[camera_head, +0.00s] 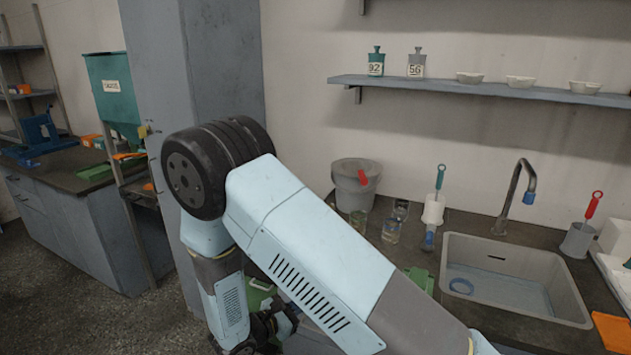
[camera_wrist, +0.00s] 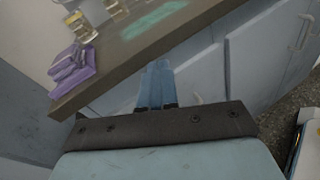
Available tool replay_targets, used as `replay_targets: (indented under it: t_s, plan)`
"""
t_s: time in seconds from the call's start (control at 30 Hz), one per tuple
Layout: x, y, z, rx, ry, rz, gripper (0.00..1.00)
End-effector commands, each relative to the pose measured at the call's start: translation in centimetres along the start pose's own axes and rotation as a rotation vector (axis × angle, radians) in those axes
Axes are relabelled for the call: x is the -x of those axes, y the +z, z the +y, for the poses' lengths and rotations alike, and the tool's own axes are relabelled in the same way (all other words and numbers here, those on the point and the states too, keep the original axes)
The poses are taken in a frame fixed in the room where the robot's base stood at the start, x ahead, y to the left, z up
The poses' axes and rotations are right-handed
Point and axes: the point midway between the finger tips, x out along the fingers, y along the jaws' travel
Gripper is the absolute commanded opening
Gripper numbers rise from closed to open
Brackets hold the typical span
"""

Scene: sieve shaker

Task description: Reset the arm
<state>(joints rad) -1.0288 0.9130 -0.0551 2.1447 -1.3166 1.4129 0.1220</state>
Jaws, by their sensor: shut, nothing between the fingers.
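My arm crosses the middle of the head view in a bent pose, and its end is largely hidden low in the picture. In the wrist view my gripper (camera_wrist: 156,84) shows two blue fingers close together, shut with nothing between them. The fingers are in front of grey cabinet fronts (camera_wrist: 215,70), just below the dark counter edge. They appear apart from the counter.
The counter (camera_wrist: 140,50) holds a purple item (camera_wrist: 73,68) and glass jars. In the head view there are a sink (camera_head: 500,285), a faucet (camera_head: 515,190), a grey bucket (camera_head: 355,190), and a shelf (camera_head: 480,91) with bottles and bowls. A grey pillar (camera_head: 220,60) stands behind my arm.

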Motion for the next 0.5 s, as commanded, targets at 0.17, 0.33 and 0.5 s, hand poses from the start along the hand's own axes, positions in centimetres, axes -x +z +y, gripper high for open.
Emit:
replay_targets:
  t_s: [0.17, 0.33, 0.5]
  plan:
    - [-2.5, 5.3, -0.7, -0.12, -0.169, 0.046, 0.0]
    - [-4.4, 9.7, -2.0, -0.235, -0.322, 0.092, 0.0]
    - [-6.0, 13.9, -3.7, -0.356, -0.468, 0.139, 0.0]
